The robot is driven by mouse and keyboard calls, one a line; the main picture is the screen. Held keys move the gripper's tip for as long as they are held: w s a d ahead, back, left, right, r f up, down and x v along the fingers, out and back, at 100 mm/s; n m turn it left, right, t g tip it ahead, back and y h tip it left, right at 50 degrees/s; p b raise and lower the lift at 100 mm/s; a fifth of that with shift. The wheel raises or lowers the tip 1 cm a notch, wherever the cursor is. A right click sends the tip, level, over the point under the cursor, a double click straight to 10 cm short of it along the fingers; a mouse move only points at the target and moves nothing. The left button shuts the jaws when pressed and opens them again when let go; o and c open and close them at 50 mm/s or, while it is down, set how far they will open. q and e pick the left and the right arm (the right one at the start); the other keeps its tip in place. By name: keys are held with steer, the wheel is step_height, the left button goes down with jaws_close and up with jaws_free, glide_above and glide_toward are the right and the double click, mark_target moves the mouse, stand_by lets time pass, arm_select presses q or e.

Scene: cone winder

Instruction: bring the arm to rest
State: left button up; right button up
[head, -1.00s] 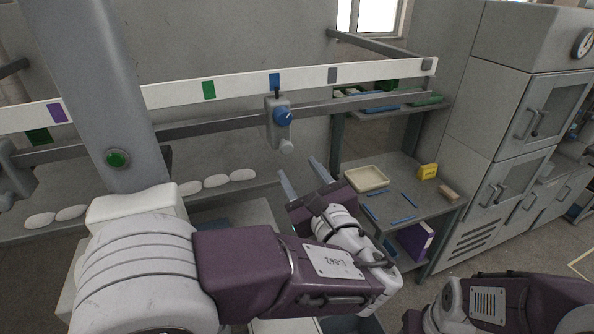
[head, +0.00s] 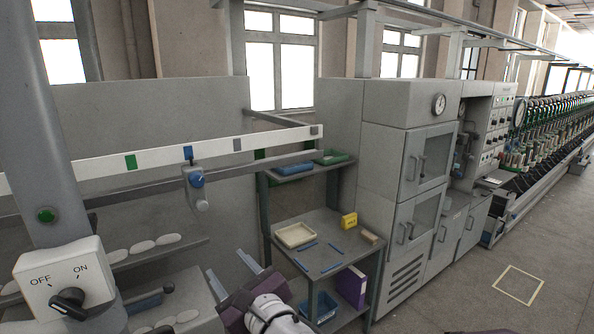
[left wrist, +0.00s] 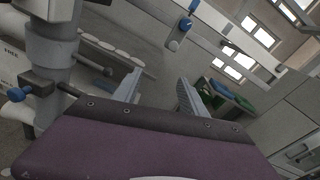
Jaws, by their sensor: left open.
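My left gripper (head: 231,278) shows at the bottom of the head view, with its two grey fingers spread apart and nothing between them. In the left wrist view its fingers (left wrist: 158,95) are also apart and empty, pointing toward the machine's rail and the shelf. The gripper is in front of the shelf unit and to the right of the switch box. My right gripper is out of view; only a dark sliver of an arm part shows at the bottom right.
A grey post with an OFF/ON switch box (head: 62,284) stands at the left. A white rail (head: 225,149) crosses above a blue-knobbed unit (head: 196,180). The shelf unit (head: 336,262) holds a cream tray (head: 295,235) and a yellow box (head: 349,220).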

arm_select(q)
steer(key=s+a+f+n+g+h+b, duration=0.1)
steer(key=s+a+f+n+g, duration=0.25)
steer(key=f, duration=0.45)
steer(key=s+a+f+n+g+h+b, duration=0.1)
steer(key=s+a+f+n+g, duration=0.3)
steer(key=f, duration=0.5)
steer(key=s+a+f+n+g+h+b, duration=0.1)
steer(key=s+a+f+n+g+h, duration=0.15)
steer(key=f+n+g, duration=0.4)
steer(key=s+d+f+n+h, duration=0.1)
steer(key=d+f+n+h, duration=0.1)
steer(key=n, duration=0.4)
steer(key=s+d+f+n+t+h+b, duration=0.1)
steer(key=s+d+f+n+h, duration=0.1)
steer(key=f+n+h, duration=0.2)
step_height(320, 180, down, 4)
steer(key=shift+s+d+r+n, duration=0.15)
steer(key=shift+d+r+n, duration=0.15)
steer(key=shift+n, duration=0.7)
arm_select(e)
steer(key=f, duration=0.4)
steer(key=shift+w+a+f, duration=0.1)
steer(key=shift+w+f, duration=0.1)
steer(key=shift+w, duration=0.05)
